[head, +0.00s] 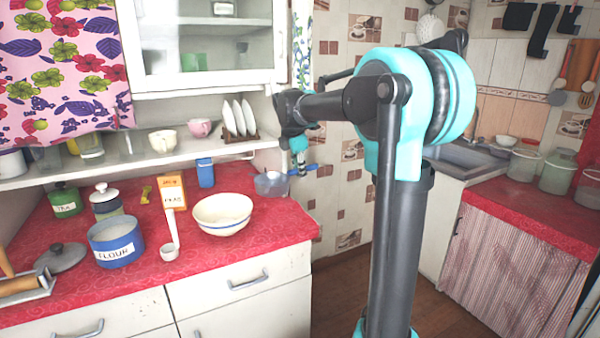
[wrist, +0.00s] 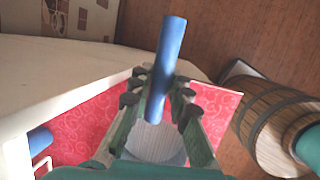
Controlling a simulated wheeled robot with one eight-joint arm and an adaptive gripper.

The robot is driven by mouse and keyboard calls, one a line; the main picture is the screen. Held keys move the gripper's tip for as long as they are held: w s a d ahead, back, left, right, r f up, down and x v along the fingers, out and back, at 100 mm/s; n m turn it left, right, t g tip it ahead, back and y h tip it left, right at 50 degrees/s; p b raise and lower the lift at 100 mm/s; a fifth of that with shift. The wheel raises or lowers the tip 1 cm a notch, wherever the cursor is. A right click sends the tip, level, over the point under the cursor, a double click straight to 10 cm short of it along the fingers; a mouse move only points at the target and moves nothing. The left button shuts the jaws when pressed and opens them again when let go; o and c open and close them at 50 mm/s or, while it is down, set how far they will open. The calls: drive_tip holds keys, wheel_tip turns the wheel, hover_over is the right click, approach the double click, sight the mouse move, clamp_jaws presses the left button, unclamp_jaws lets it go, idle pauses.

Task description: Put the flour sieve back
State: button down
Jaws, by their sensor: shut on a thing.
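The flour sieve shows a blue handle (wrist: 168,65) and a pale mesh bowl (wrist: 155,142) in the wrist view. My gripper (wrist: 160,92) is shut on the handle, which runs between its fingers and sticks out past them. In the head view my gripper (head: 299,166) is at the right end of the red counter, beside the cabinet. The sieve's grey bowl (head: 272,184) hangs at or just above the counter's back right corner; I cannot tell whether it touches. The blue flour canister (head: 117,243) stands open at the counter's front left.
A plate rack (head: 238,137) is on the shelf above. A wooden barrel (wrist: 275,120) shows at right in the wrist view.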

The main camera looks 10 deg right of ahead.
drive_tip(key=shift+w+a+f, duration=0.1)
drive_tip(key=shift+a+f, duration=0.05)
drive_tip(key=shift+f, duration=0.1)
wheel_tip(320, 180, down, 6)
drive_tip(key=shift+f, duration=0.15)
idle(0.4)
drive_tip(key=shift+f, duration=0.5)
idle(0.4)
drive_tip(key=c, duration=1.3)
unclamp_jaws()
drive_tip(key=shift+c, duration=0.2)
